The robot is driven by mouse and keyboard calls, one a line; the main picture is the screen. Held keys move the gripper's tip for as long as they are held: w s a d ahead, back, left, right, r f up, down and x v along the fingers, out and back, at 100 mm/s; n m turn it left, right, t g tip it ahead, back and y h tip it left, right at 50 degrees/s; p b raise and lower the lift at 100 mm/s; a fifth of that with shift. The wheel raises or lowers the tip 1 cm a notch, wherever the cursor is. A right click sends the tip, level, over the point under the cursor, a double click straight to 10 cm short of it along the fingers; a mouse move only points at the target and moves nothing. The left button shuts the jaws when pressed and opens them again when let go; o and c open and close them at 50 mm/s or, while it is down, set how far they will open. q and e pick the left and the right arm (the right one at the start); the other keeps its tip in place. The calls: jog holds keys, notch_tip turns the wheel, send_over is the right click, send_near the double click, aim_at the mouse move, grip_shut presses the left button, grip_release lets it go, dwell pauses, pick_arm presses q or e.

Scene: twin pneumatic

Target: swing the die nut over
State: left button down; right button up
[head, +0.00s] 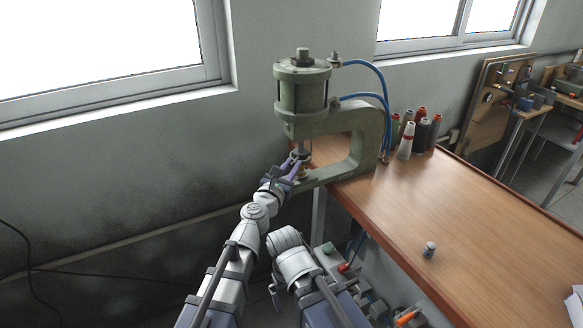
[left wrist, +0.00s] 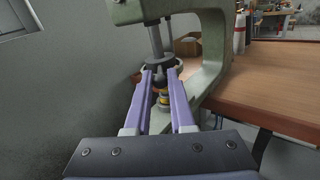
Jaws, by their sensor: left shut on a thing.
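The green pneumatic press (head: 302,92) stands at the left end of the wooden bench, its steel ram (left wrist: 156,40) pointing down. A dark round nut (left wrist: 160,62) sits around the ram's lower end in the left wrist view. My left gripper (head: 299,163) reaches up to it from the front. In the left wrist view its two purple fingers (left wrist: 160,74) are shut on this nut, one at each side. A brass-coloured part (left wrist: 163,99) shows below, between the fingers. The fingers hide part of the nut.
Blue hoses (head: 372,66) loop from the press's right side. Several thread cones (head: 406,140) stand right of the press. A small grey-capped spool (head: 429,249) stands alone on the bench (head: 480,215), whose middle is clear. The wall and window are close on the left.

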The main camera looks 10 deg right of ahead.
pick_arm(q)
jog(key=c, duration=0.9)
grip_release()
jog(key=shift+d, duration=0.1)
jog(key=shift+o, duration=0.2)
jog(key=v, duration=0.7)
jog(key=shift+s+a, duration=0.25)
jog(key=shift+s, duration=0.05)
